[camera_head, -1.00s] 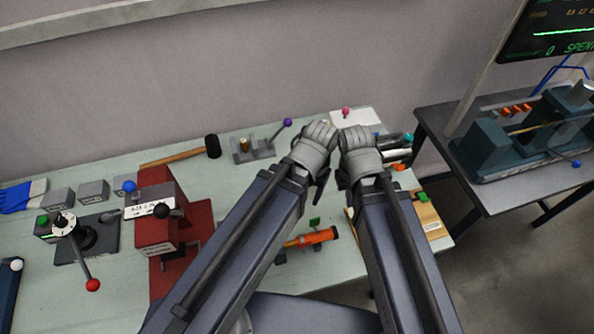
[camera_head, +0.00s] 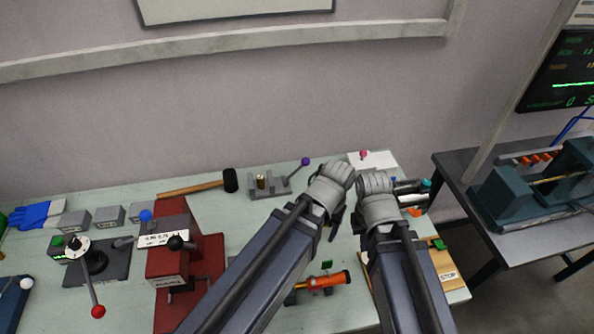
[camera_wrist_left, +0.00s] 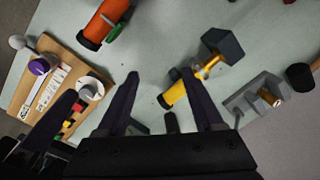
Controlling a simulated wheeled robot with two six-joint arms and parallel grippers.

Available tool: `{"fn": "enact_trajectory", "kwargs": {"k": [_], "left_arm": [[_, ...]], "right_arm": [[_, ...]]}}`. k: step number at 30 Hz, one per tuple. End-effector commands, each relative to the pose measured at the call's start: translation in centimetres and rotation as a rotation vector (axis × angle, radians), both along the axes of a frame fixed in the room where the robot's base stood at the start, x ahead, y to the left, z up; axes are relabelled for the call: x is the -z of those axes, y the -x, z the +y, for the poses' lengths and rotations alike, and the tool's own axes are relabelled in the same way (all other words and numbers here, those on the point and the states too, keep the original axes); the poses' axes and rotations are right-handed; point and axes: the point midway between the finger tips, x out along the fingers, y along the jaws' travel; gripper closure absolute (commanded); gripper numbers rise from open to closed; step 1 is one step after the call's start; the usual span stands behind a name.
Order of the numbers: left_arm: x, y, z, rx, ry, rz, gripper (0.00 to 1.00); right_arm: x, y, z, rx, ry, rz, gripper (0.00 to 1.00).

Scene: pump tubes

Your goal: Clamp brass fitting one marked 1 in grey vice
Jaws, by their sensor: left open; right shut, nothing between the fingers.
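The grey vice (camera_head: 268,190) stands at the back of the bench with a purple-knobbed lever. A small brass piece (camera_head: 260,181) stands upright at it; the vice also shows in the left wrist view (camera_wrist_left: 245,104). Another brass fitting (camera_wrist_left: 206,68) is in the left wrist view, beside a yellow cylinder (camera_wrist_left: 173,96) and a dark grey block (camera_wrist_left: 224,44).
A mallet (camera_head: 231,180) lies left of the vice. A red press (camera_head: 172,265) stands left of my arms. An orange tube (camera_head: 322,281) lies between my forearms and the front edge. A wooden board (camera_head: 441,268) is at the right edge.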

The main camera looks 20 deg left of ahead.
Motion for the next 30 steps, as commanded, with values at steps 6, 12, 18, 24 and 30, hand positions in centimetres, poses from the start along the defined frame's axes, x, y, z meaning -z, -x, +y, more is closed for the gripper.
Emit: {"fn": "enact_trajectory", "kwargs": {"k": [6,12,18,24,30], "left_arm": [[0.2,-11.1,2.1,-0.588,0.069,-0.100,0.31],[0.2,-20.6,6.5,-1.196,0.159,-0.178,0.31],[0.1,-25.3,9.7,-1.544,0.222,-0.208,0.31],[0.0,-26.5,10.8,-1.656,0.242,-0.215,0.31],[0.2,-26.5,10.8,-1.661,0.243,-0.215,0.31]], "right_arm": [[0.2,0.0,0.0,0.000,0.000,0.000,1.00],[0.3,0.0,0.0,0.000,0.000,0.000,1.00],[0.3,0.0,0.0,0.000,0.000,0.000,1.00],[0.3,0.0,0.0,0.000,0.000,0.000,1.00],[0.5,0.0,0.0,0.000,0.000,0.000,1.00]]}}
